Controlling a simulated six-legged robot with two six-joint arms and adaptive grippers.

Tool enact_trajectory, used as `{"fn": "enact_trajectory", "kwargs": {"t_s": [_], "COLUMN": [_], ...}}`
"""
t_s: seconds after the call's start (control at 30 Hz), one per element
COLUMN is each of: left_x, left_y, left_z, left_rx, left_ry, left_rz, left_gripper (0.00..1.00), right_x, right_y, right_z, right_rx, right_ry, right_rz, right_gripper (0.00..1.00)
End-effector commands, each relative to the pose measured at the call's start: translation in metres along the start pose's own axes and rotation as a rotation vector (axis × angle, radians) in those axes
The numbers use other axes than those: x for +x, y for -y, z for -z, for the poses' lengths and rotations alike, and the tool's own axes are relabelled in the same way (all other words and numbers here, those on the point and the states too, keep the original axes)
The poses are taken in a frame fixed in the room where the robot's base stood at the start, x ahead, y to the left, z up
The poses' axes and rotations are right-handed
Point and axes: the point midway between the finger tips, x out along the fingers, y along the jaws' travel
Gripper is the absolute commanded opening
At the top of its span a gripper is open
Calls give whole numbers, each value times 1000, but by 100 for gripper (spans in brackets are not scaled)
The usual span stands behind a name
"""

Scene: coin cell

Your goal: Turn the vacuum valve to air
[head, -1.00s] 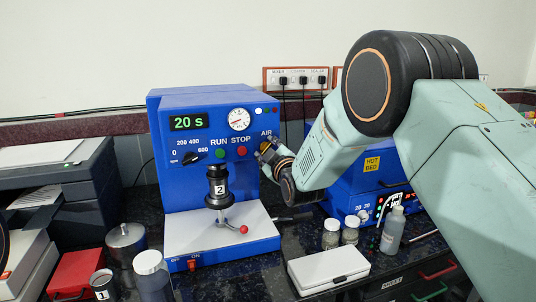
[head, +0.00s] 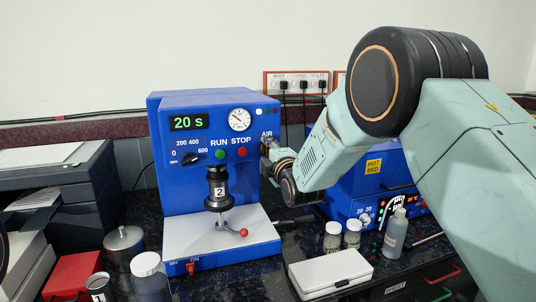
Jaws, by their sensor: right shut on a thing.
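The blue machine (head: 205,108) stands at the centre with a lit display (head: 189,122) reading "20 s". A round gauge (head: 240,119) sits at its upper right. The AIR label (head: 267,134) is on the front panel at the right edge. My right gripper (head: 267,150) is at the panel just below that label, shut on the vacuum valve's knob. The gripper covers the knob, so its pointer is hidden.
The blue hot bed unit (head: 362,190) stands close behind my right arm.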

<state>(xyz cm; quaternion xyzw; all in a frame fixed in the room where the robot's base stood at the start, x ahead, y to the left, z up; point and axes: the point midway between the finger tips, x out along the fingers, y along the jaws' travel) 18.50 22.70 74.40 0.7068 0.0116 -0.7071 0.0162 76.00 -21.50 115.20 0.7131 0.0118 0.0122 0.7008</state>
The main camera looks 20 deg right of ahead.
Motion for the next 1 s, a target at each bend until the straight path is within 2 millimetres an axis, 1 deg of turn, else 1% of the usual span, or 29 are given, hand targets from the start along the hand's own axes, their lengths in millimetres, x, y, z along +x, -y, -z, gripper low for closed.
{"fn": "enact_trajectory", "kwargs": {"t_s": [0.2,0.57,0.6,0.87,1.0], "left_x": [1,1,1,1,1], "left_y": [0,0,0,0,0], "left_z": [0,0,0,0,0], "left_rx": [0,0,0,0,0], "left_ry": [0,0,0,0,0], "left_rz": [0,0,0,0,0], "left_gripper": [40,40,40,40,40], "right_x": [0,0,0,0,0], "right_y": [0,0,0,0,0], "right_z": [1,1,1,1,0], "right_rx": [-32,-36,-36,-33,-32], "right_ry": [-3,-3,-3,-1,-1], "right_rz": [-1,0,0,1,1], "right_gripper": [10,10,42,64,64]}}
